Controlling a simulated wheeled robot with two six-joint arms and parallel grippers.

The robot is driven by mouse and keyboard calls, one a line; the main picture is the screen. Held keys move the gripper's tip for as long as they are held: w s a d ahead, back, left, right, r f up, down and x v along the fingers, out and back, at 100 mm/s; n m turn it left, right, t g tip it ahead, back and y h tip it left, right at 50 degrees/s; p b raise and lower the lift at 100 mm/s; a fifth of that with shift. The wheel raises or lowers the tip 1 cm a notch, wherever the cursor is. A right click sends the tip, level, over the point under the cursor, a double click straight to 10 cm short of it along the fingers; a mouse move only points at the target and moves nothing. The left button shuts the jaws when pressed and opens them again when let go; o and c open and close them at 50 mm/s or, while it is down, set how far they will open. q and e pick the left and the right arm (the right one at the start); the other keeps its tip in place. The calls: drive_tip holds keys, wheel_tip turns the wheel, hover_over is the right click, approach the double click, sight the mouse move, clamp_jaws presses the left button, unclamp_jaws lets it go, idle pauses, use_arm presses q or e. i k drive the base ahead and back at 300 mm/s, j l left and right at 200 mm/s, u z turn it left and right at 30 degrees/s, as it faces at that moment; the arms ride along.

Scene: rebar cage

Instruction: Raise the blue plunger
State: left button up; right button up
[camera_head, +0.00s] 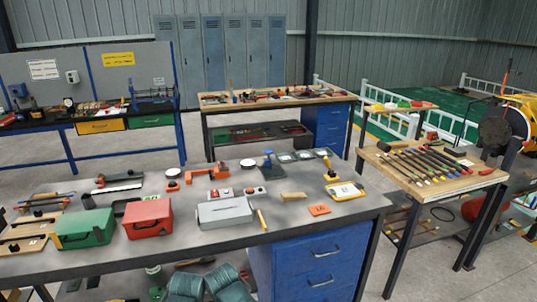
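A small blue upright piece with a flat knob on a narrow stem and a wider base (268,166) stands on the grey workbench (345,208), towards its back edge. It looks like the blue plunger, though it is small in the view. The knob stands above the base on the stem; how far the stem can travel cannot be told. Neither of my grippers shows in the head view.
A red box (147,218) and a green box (84,229) stand left. Blue drawers (310,268) are under the bench's right end.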

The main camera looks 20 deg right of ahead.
sight(267, 151)
drive_tip(key=i+l, duration=0.65)
drive_tip(key=i, duration=0.15)
drive_tip(key=z, duration=0.05)
